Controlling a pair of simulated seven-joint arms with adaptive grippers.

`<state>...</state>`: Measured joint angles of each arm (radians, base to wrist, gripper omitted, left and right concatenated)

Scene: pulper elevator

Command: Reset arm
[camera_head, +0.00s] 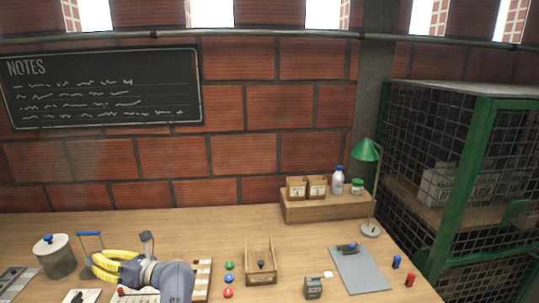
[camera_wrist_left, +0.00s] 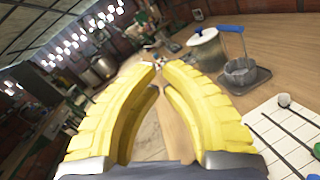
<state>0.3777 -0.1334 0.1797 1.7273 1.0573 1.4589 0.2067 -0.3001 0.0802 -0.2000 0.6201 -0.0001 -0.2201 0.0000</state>
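My left gripper (camera_head: 93,265) has yellow ribbed fingers and comes in low at the left of the head view, over the table by the lidded pot. In the left wrist view the two fingers (camera_wrist_left: 160,70) stand apart with nothing between them, and table shows through the gap. The gripper is open and empty. My grey left arm covers part of the table behind the fingers. My right arm and gripper are not in view.
A lidded pot (camera_head: 57,258) and a blue-handled holder (camera_head: 90,242) stand close to the left gripper. A wooden tray (camera_head: 261,270), grey mat (camera_head: 360,270), green lamp (camera_head: 367,152) and shelf of boxes (camera_head: 325,208) lie right. A green mesh cage (camera_head: 465,170) bounds the right side.

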